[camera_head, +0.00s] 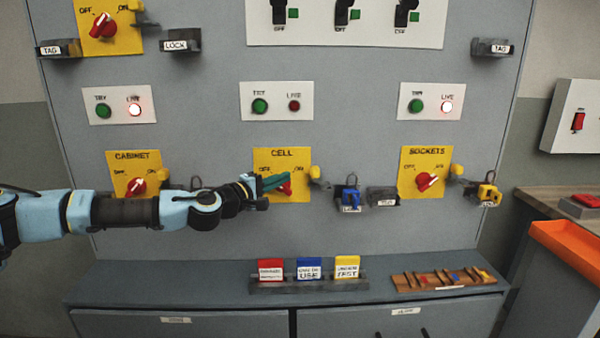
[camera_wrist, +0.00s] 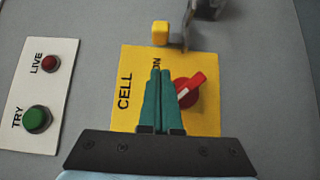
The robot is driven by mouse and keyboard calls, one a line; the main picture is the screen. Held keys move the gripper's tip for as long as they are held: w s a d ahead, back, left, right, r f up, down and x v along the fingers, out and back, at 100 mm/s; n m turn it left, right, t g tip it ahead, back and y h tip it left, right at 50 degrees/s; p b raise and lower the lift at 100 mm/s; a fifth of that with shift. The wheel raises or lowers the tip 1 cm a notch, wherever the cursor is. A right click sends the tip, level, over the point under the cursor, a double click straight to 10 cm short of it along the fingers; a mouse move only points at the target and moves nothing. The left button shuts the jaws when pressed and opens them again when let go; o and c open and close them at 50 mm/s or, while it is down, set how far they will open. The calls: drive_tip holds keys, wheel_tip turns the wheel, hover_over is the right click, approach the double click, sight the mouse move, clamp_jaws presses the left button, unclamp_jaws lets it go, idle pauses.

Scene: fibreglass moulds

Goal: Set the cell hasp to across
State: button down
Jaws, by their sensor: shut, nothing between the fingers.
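The yellow CELL plate (camera_head: 262,158) is on the grey panel, with a red knob partly hidden by my fingers; the knob (camera_wrist: 190,88) shows better in the wrist view. The cell hasp's yellow tab (camera_head: 315,172) is at the plate's right edge, beside a grey bracket (camera_head: 322,184). In the wrist view the tab (camera_wrist: 161,32) stands beyond my fingertips, at the plate's edge. My gripper (camera_head: 282,184) is shut and empty, its teal fingers (camera_wrist: 160,74) in front of the plate beside the knob. They are apart from the tab; contact with the knob is unclear.
A blue padlock (camera_head: 350,198) and a tag holder (camera_head: 383,196) hang to the right. The CABINET (camera_head: 125,165) and SOCKETS (camera_head: 420,165) plates flank CELL. The CELL live lamp (camera_head: 294,106) is dark. Red, blue and yellow tags stand in a rack (camera_head: 308,285) below.

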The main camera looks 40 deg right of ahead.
drive_tip(key=d, duration=0.1)
drive_tip(key=s+d+p, duration=0.1)
drive_tip(key=d, duration=0.1)
drive_tip(key=shift+s+d+r+p, duration=0.15)
drive_tip(key=shift+s+d+p, duration=0.15)
drive_tip(key=shift+s+p, duration=0.1)
drive_tip(key=shift+s+d, duration=0.3)
drive_tip(key=shift+d, duration=0.15)
drive_tip(key=shift+f, duration=0.2)
drive_tip(key=s+d+b, duration=0.1)
drive_tip(key=d, duration=0.1)
drive_tip(key=s+d+b, duration=0.1)
drive_tip(key=s+d, duration=0.1)
drive_tip(key=shift+s+d, duration=0.1)
drive_tip(key=shift+s, duration=0.2)
drive_tip(key=shift+b, duration=0.35)
